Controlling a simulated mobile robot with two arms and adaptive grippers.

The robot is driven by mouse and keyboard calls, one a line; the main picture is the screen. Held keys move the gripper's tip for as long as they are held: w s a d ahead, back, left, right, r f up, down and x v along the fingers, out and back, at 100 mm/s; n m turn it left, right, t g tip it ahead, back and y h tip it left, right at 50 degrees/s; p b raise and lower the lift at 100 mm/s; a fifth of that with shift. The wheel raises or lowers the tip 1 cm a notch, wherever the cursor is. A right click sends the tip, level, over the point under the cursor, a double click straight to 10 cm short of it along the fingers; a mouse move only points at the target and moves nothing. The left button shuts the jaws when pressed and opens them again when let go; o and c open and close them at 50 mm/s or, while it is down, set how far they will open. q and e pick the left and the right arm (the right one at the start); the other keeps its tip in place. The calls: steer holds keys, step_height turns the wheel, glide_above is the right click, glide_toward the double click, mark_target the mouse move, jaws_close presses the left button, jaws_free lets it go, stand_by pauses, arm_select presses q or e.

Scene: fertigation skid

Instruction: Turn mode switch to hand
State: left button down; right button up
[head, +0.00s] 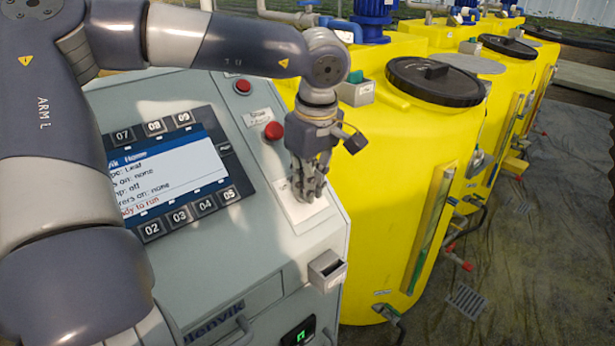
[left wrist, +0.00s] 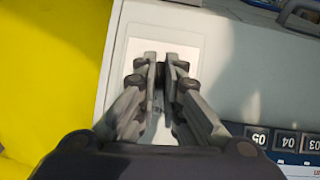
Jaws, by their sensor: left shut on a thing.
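My left gripper (head: 309,194) points down at a white plate (head: 291,211) on the right side of the grey sloping control panel. In the left wrist view, its two fingers (left wrist: 164,70) stand close together over the same white plate (left wrist: 136,47). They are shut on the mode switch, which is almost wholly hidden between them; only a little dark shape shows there. The switch's position and any labels on the plate cannot be read. My right gripper is not in view.
A red button (head: 273,131) and a smaller red button (head: 242,86) sit above the plate. A display (head: 165,172) with numbered keys lies to the left. A small grey box (head: 327,270) juts from the panel's front. Yellow tanks (head: 408,150) stand close on the right.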

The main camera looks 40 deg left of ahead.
arm_select(q)
steer(key=shift+s+f+m+g, duration=0.2)
steer(key=shift+f+m+g, duration=0.15)
steer(key=shift+m+g, duration=0.05)
steer(key=c, duration=1.7)
jaws_free()
steer(key=shift+d, duration=0.1)
steer(key=shift+w+r, duration=0.1)
steer(key=shift+w, duration=0.1)
steer(key=shift+r, duration=0.3)
steer(key=r, duration=0.3)
steer(key=d+r, duration=0.1)
steer(key=r, duration=0.3)
steer(key=d+r, duration=0.1)
steer(key=r, duration=0.3)
steer(key=shift+r, duration=0.1)
steer(key=shift+s, duration=0.1)
